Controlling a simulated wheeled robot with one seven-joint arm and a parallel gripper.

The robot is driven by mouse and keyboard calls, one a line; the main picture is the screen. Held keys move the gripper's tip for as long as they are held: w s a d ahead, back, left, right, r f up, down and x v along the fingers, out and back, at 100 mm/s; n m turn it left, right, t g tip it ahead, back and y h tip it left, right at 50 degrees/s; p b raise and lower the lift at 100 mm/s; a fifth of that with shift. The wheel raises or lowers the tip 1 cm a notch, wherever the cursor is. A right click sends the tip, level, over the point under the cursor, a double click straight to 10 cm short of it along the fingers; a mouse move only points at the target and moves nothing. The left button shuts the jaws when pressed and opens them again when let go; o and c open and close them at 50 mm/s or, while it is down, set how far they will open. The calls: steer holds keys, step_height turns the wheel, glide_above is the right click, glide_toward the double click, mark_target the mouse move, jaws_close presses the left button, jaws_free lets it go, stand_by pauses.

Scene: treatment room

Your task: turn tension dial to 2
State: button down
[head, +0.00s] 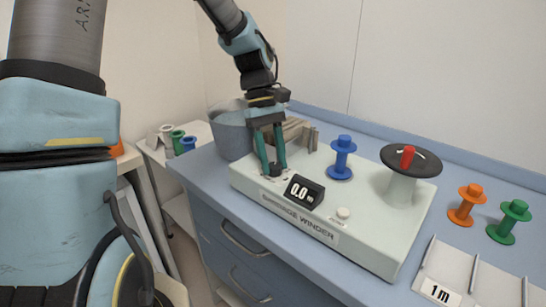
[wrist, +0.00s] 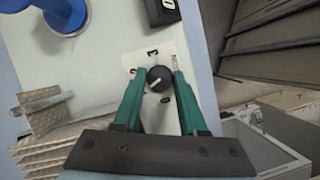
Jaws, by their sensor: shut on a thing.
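The tension dial is a small black knob (wrist: 158,79) with a light pointer mark, set in a pale square with numbers around it. In the wrist view a 3 is readable above the knob and what looks like a 0 below it; other marks are partly hidden by the fingers. I cannot tell exactly which number the pointer faces. My gripper (wrist: 158,74) has its green fingers on either side of the knob, shut on it. In the head view my gripper (head: 271,166) reaches down to the left end of the bandage winder (head: 370,235), where the dial (head: 273,169) is partly hidden.
On the winder are a display reading 0.0 (head: 304,191), a white button (head: 343,213), a blue spool (head: 341,158) and a black disc with a red handle (head: 407,157). A grey bin (head: 230,133) stands behind. Orange (head: 467,205) and green (head: 510,221) spools stand at right.

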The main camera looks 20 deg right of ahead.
steer(key=m+y+p, duration=0.1)
steer(key=m, duration=0.1)
steer(key=m+p, duration=0.2)
steer(key=m, duration=0.1)
steer(key=shift+d+r+y, duration=0.15)
steer(key=shift+y, duration=0.25)
steer(key=m+y+p, duration=0.1)
steer(key=m, duration=0.1)
steer(key=m+t+p, duration=0.1)
steer(key=m, duration=0.2)
steer(key=shift+d+m+y, duration=0.15)
steer(key=shift+m+y, duration=0.15)
steer(key=shift+y, duration=0.1)
steer(key=shift+c, duration=2.3)
jaws_free()
steer(key=shift+s, duration=0.1)
steer(key=b+v, duration=0.2)
steer(key=v, duration=0.8)
steer(key=shift+d+r, duration=0.15)
steer(key=shift+r, duration=0.1)
